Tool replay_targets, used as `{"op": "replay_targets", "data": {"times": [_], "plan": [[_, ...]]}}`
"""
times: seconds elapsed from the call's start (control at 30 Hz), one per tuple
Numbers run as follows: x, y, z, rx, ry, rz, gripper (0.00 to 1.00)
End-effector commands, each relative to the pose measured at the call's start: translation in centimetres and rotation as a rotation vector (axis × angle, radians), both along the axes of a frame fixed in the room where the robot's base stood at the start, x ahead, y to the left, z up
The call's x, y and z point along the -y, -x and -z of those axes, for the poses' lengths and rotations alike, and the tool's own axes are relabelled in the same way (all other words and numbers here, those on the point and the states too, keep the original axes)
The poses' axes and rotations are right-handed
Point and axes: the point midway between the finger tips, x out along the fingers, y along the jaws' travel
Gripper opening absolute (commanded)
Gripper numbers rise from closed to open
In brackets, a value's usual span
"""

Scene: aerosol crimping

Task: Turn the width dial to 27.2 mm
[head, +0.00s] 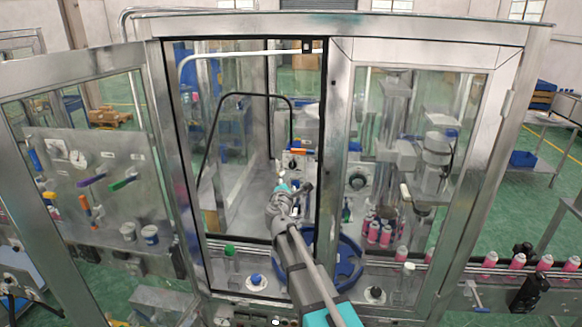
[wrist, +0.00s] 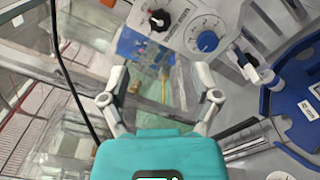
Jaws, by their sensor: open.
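In the wrist view a pale panel carries a blue dial (wrist: 207,41) on a round white scale and a black knob (wrist: 160,18) with a red mark. I cannot tell which one is the width dial, and the scale figures are too small to read. My gripper (wrist: 160,72) is open and empty, its fingers spread below the panel and apart from both controls. In the head view my gripper (head: 282,178) reaches into the open doorway of the cabinet. A dark knob (head: 293,163) shows just above it. Another black dial (head: 357,181) is behind the right glass pane.
The cabinet's left door (head: 85,150) stands open. A steel post (head: 333,130) borders the doorway on the right. A blue rounded guide (head: 345,262) lies right of my arm. Pink cans (head: 517,262) stand outside at right.

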Motion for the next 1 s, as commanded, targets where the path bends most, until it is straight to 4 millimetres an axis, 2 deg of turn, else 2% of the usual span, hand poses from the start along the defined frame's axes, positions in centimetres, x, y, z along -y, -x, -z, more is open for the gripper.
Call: {"op": "replay_targets", "data": {"times": [0.6,0.8,1.0], "plan": [[1.6,-9.1,0.0,0.001,0.0,0.001,0.8],[2.0,-11.1,0.0,0.0,0.0,-0.001,0.8],[2.2,-12.0,0.0,0.0,0.0,-0.001,0.8]]}}
